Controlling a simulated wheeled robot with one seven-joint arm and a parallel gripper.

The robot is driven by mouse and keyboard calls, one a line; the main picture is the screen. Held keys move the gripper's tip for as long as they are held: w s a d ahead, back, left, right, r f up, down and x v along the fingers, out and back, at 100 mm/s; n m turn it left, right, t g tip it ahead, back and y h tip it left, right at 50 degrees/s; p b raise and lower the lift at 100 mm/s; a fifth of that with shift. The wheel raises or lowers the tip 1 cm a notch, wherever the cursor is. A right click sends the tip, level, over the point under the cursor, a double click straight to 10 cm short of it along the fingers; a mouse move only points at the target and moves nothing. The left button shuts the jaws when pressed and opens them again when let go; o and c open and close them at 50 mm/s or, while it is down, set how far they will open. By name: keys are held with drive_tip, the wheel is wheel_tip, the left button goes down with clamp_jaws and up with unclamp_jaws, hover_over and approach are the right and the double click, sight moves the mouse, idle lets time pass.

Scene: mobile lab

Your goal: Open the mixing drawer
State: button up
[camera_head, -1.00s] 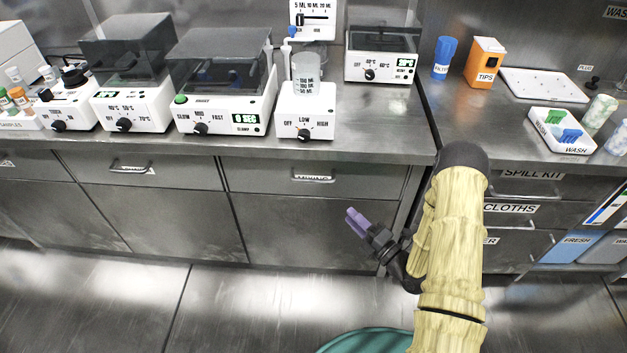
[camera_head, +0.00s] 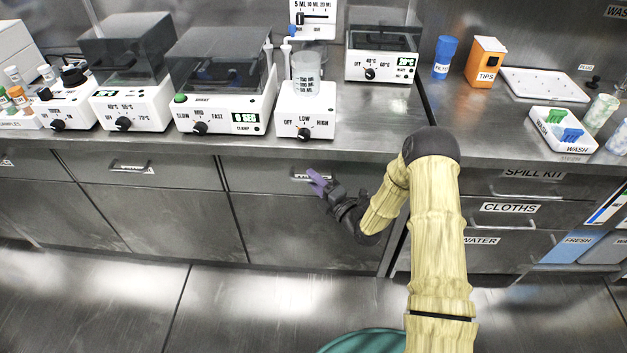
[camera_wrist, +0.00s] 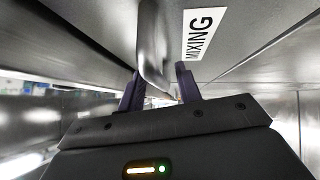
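The mixing drawer (camera_head: 258,177) is a grey metal front under the counter, flush with its neighbours and closed. Its bar handle (camera_wrist: 150,42) and "MIXING" label (camera_wrist: 199,36) show close up in the wrist view. In the head view my gripper (camera_head: 317,182) has its purple fingers at the handle and hides part of the label. In the wrist view my gripper (camera_wrist: 160,87) is open, with one finger on each side of the handle bar's near end. I cannot tell whether either finger touches the bar.
Below the drawer is a plain cabinet panel (camera_head: 300,235). A magnetic stirrer (camera_head: 304,122) with a beaker stands on the counter above. Another drawer (camera_head: 140,168) with a handle is to the left. Drawers labelled cloths (camera_head: 510,208) and spill kit are to the right. The floor in front is clear.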

drive_tip(key=shift+w+a, duration=0.25)
clamp_jaws()
idle(0.3)
